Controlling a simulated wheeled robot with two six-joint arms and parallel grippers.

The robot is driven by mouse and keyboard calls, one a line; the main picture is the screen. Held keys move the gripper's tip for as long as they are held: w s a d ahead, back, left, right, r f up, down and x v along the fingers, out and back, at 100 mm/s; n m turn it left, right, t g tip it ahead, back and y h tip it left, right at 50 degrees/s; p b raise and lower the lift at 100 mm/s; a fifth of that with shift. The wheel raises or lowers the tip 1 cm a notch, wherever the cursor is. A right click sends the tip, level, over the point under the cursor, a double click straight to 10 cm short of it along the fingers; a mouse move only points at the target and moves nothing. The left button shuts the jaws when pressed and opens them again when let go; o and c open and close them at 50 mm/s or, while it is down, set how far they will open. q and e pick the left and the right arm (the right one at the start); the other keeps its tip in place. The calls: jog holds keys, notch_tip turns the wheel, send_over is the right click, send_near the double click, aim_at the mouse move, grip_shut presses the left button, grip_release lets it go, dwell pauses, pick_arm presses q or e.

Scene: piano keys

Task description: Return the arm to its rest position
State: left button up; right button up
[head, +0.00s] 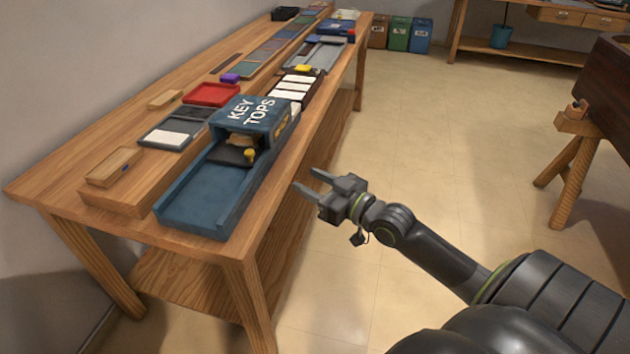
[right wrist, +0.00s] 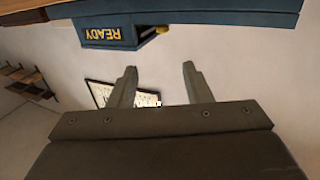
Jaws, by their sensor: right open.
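My right gripper (head: 311,184) is open and empty in the head view, out over the floor just right of the long wooden bench (head: 40,193). In the right wrist view its two fingers (right wrist: 160,84) stand apart with nothing between them. The blue KEY TOPS box (head: 249,115) stands on the bench to the left of the gripper, with a blue tray (head: 203,198) in front of it. The box also shows in the right wrist view, with a yellow READY label (right wrist: 163,33). My left gripper is in neither view.
A red tray (head: 212,94), a tray with a white piece (head: 168,139), a wooden block (head: 114,167) and white key pieces (head: 291,88) lie on the bench. A wooden trestle (head: 567,176) stands at the right. The floor (head: 437,128) between is clear.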

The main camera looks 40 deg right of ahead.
jog(key=shift+s+d, duration=0.1)
jog(key=shift+s, duration=0.15)
dwell(0.4)
jog(key=s+d+f+m+g+h+p, duration=0.1)
jog(key=s+d+f+g+h, duration=0.15)
jog(key=f, duration=0.65)
jog(key=s+d+f+m+g+h+p, duration=0.2)
jog(key=d+f, duration=0.2)
jog(key=f, duration=0.5)
jog(key=s+d+f+m+g+h+p, duration=0.1)
jog(key=s+d+f+g+h, duration=0.15)
jog(key=f, duration=0.65)
jog(key=s+a+f+g+p, duration=0.1)
jog(key=s+a+f+g, duration=0.15)
jog(key=s+f, duration=0.65)
jog(key=s+a+f+g+p, duration=0.1)
jog(key=s+f+g+p, duration=0.15)
jog(key=s+f, duration=0.6)
jog(key=s+a+f+g, duration=0.2)
jog(key=s+a+f, duration=0.1)
jog(key=s, duration=0.6)
jog(key=s+a+f+g+y, duration=0.1)
jog(key=s+a+f+g, duration=0.1)
jog(key=s+a, duration=0.4)
jog(key=s+f, duration=0.1)
jog(key=s, duration=0.2)
jog(key=shift+p, duration=0.3)
jog(key=shift+w, duration=0.1)
